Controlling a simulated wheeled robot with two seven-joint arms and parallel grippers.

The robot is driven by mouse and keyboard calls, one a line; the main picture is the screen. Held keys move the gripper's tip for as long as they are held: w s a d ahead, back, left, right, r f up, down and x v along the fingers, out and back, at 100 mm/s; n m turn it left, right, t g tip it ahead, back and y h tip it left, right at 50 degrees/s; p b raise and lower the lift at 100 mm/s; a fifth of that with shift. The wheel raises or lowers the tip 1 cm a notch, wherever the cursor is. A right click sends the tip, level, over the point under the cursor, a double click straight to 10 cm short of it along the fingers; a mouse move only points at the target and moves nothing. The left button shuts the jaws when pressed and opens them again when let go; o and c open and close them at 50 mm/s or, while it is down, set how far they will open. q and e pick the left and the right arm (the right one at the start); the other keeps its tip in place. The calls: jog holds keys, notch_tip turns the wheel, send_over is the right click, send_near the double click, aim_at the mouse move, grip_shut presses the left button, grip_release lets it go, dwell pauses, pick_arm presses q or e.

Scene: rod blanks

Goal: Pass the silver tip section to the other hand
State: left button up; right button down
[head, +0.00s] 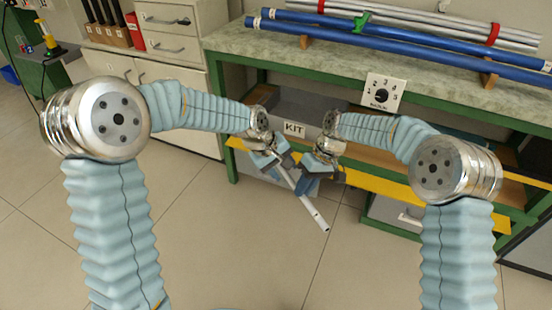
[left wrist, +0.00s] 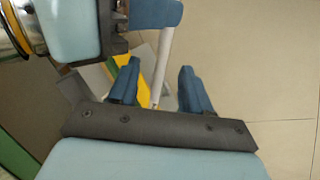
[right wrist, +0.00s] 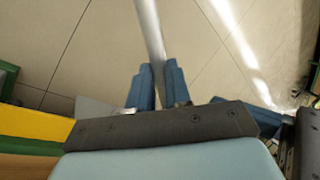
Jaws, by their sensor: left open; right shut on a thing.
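The silver tip section (head: 313,214) is a slim, pale metal rod, slanting down to the right in the head view. My right gripper (head: 310,183) is shut on it; the right wrist view shows the rod (right wrist: 150,35) between the closed blue fingers. My left gripper (head: 276,162) is open beside the right one, close to the rod's upper part. In the left wrist view the rod (left wrist: 161,60) runs into the gap between the open fingers, nearer the left finger. Contact with the left fingers cannot be made out. The grippers hide parts of the rod in the head view.
A green-framed workbench (head: 225,42) stands behind, with blue rods (head: 380,38) and silver rods (head: 440,22) on top. A dial plate (head: 384,93) hangs on its front edge. The floor in front is clear.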

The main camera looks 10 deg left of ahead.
aim_at(292, 180)
pick_arm(q)
jog(key=x, duration=0.6)
jog(key=shift+d+r, duration=0.1)
grip_shut()
pick_arm(e)
jog(key=c, duration=1)
grip_release()
